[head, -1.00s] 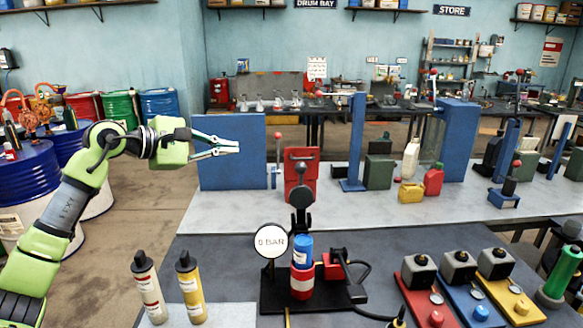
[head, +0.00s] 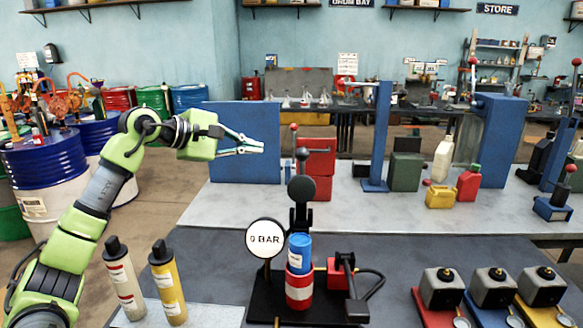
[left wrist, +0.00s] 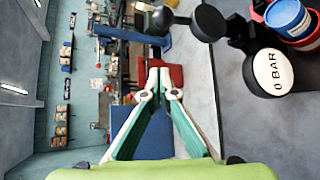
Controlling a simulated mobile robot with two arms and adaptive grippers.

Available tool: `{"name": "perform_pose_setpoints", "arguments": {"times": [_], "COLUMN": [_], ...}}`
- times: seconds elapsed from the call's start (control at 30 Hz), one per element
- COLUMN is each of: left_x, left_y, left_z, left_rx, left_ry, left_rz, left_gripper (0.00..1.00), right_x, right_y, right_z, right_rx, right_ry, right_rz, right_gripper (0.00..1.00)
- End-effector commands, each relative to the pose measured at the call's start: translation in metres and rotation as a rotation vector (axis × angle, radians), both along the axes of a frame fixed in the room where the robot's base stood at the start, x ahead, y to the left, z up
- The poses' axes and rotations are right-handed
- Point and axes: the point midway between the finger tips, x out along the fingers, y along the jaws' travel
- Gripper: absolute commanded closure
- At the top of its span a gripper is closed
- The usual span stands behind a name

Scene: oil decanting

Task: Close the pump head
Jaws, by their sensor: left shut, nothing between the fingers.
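The pump head (head: 301,189) is a black round piece with a short stem and knob, standing up on a black upright behind the blue-and-red cylinder (head: 300,270). It looks raised off the cylinder. It also shows at the top of the left wrist view (left wrist: 210,23). A round white gauge (head: 265,238) reading 0 BAR stands left of the cylinder. My left gripper (head: 262,148) is shut and empty, apart from the pump head, up and to its left in the head view. Its fingertips meet in the left wrist view (left wrist: 158,70). My right gripper is not in view.
Two bottles, one white (head: 124,278) and one yellow (head: 168,283), stand at front left. A red block (head: 317,160) and a blue panel (head: 243,160) stand behind the pump. Several grey-topped units (head: 440,288) sit at right.

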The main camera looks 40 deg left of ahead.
Motion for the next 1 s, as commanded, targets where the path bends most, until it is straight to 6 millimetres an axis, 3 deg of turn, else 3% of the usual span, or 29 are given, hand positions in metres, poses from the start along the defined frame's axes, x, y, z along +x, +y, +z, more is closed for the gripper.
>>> {"name": "perform_pose_setpoints", "arguments": {"times": [0.03,0.1,0.33,0.7,1.0], "left_x": [0.0,0.0,0.02,0.09,0.075], "left_y": [0.0,0.0,-0.006,-0.027,-0.054], "left_z": [-0.011,-0.012,-0.014,-0.043,-0.03], "left_rx": [0.0,0.0,-0.004,-0.006,0.0], "left_ry": [0.0,-0.001,-0.001,-0.001,-0.001], "left_rz": [0.0,0.0,-0.002,-0.002,-0.002], "left_gripper": [1.0,1.0,1.0,1.0,1.0], "right_x": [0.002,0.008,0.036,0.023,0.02], "right_y": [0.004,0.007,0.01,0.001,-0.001], "right_z": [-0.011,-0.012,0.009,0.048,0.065], "right_rx": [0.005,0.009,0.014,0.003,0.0], "right_ry": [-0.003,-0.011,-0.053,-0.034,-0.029], "right_rz": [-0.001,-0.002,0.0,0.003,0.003], "right_gripper": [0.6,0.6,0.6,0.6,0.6]}}
